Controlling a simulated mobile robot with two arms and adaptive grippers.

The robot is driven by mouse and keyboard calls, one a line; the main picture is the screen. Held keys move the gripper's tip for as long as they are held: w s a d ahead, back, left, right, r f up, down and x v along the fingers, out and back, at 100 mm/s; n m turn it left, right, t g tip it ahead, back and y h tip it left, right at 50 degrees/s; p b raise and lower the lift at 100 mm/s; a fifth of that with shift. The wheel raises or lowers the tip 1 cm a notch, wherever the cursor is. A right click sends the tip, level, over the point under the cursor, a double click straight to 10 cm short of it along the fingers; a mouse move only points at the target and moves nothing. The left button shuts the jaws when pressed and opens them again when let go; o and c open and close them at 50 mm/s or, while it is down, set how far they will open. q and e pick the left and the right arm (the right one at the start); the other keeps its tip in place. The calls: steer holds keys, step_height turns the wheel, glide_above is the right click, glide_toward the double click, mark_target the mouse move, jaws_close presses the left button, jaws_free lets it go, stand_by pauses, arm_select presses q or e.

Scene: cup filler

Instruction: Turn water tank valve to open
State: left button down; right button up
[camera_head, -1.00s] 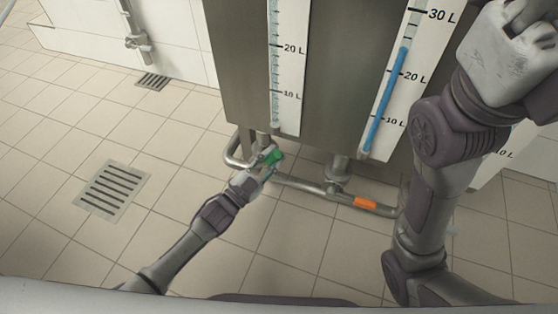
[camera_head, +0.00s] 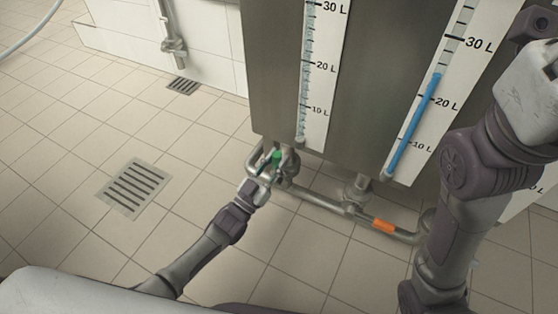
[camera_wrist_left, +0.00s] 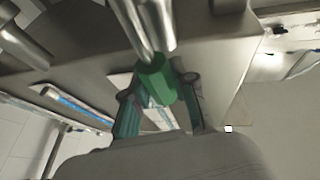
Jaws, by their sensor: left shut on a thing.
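The green valve handle (camera_head: 276,157) is on the pipe under the left part of the steel water tank (camera_head: 270,60). My left gripper (camera_head: 272,166) is at the handle and shut on it. In the left wrist view the green handle (camera_wrist_left: 157,80) sits between the two fingers of my left gripper (camera_wrist_left: 160,95), with metal pipe just beyond it. The gripper partly hides the handle in the head view. My right arm shows at the right, but its gripper is out of view.
An orange handle (camera_head: 384,226) is on the low pipe (camera_head: 320,201) to the right. The left gauge (camera_head: 318,70) looks empty; the right gauge (camera_head: 414,125) shows blue to above 20 L. A floor drain (camera_head: 132,187) lies left, with open tiled floor around it.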

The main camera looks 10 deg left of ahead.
arm_select(q)
steer(key=shift+a+f, duration=0.1)
steer(key=shift+a, duration=0.05)
steer(key=c, duration=0.9)
jaws_free()
steer(key=v, duration=1.2)
